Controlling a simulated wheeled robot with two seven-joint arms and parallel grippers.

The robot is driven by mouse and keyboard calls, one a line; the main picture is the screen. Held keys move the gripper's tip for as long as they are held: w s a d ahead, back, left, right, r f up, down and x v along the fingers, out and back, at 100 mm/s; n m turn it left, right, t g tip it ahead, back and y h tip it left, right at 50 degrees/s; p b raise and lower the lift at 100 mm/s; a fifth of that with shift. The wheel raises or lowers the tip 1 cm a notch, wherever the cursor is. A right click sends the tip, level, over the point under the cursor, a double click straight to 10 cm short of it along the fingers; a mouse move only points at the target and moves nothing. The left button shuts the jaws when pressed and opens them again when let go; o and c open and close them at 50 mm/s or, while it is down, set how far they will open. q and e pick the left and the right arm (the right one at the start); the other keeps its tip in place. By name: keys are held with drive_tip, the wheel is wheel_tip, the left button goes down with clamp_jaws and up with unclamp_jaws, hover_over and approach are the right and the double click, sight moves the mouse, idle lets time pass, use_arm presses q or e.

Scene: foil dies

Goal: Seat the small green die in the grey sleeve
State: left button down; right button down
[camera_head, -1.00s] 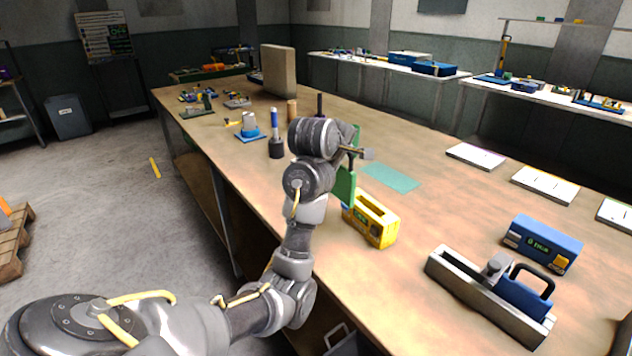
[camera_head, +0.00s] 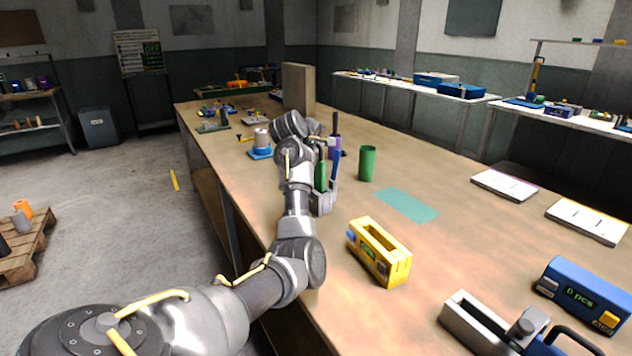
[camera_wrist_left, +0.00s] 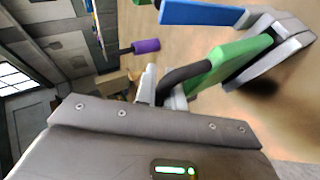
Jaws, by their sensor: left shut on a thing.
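My left gripper (camera_head: 326,143) is shut on the small green die (camera_head: 320,176) above the bench. In the left wrist view its dark curved neck lies at the fingers, and the green body (camera_wrist_left: 232,60) reaches toward a grey piece. In the head view the grey sleeve (camera_head: 322,203) stands upright below the die, whose lower end meets its top. I cannot tell how deep the die sits. A blue piece (camera_head: 335,166) stands beside the die at the same sleeve; it also shows in the left wrist view (camera_wrist_left: 200,13). My right gripper is out of view.
A green cylinder (camera_head: 367,163) and a teal mat (camera_head: 408,205) are right of the sleeve. A yellow box (camera_head: 380,252) is in front. A purple-handled tool (camera_head: 335,151) stands close behind.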

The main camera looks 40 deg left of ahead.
use_arm(q)
wheel_tip(320, 180, down, 3)
drive_tip(key=shift+a, duration=0.1)
drive_tip(key=shift+f, duration=1.9)
drive_tip(key=c, duration=1.5)
unclamp_jaws()
drive_tip(key=shift+f, duration=0.1)
